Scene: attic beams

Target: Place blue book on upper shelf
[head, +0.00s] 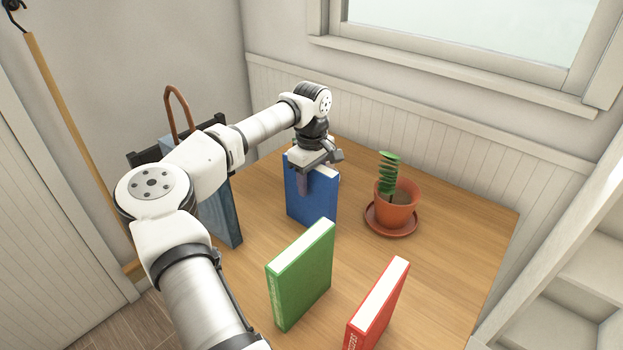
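The blue book (308,199) stands upright on the wooden table, toward the back. My gripper (306,180) is over the book's top edge from above, with one finger in front of its blue cover. The other finger is hidden behind the book, so I cannot tell whether the fingers press on it. A white shelf unit (572,285) stands at the right edge of the view. Only part of it shows, and I cannot tell which of its boards is the upper shelf.
A green book (302,277) and a red book (376,308) stand upright at the front of the table (455,225). A potted plant (396,212) on a saucer stands right of the blue book. A blue-grey item (222,205) stands left, partly behind my arm. A window is behind.

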